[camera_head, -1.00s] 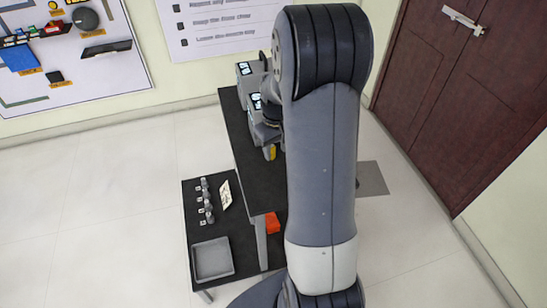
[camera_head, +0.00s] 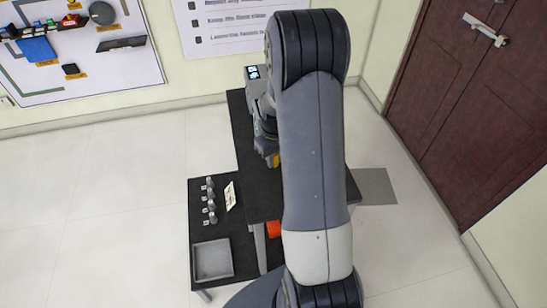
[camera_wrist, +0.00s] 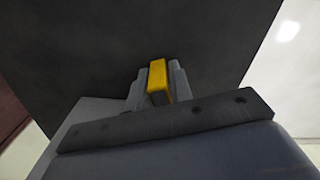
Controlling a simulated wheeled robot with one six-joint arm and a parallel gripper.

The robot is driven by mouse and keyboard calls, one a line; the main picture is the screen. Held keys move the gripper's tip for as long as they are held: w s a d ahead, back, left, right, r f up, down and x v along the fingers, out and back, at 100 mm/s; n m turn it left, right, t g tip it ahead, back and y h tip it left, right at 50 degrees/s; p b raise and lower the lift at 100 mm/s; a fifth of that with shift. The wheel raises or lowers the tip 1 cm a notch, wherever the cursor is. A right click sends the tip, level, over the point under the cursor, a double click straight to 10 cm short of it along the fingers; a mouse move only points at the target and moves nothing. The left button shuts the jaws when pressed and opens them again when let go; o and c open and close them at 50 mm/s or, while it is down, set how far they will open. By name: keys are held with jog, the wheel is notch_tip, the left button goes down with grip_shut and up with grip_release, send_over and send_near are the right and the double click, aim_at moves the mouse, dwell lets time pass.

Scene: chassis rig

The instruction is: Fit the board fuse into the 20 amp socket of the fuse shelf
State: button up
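My gripper (camera_wrist: 158,84) points over a bare dark surface in the wrist view, with a yellow block, likely the board fuse (camera_wrist: 157,78), between its fingers. The fingers press against its sides. In the head view the yellow piece (camera_head: 273,160) shows as a small spot at the left edge of my arm, above the dark table (camera_head: 262,190). My arm hides most of the gripper there. I cannot make out a fuse shelf or a socket marked 20 amp in either view.
A lower black table (camera_head: 222,225) at left holds several small grey posts (camera_head: 210,203) with white labels, a card (camera_head: 230,196) and a grey tray (camera_head: 213,260). Floor is clear at left.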

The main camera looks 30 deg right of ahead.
grip_shut()
notch_tip(320, 180, up, 10)
jog(key=shift+b, duration=0.55)
jog(key=shift+s, duration=0.1)
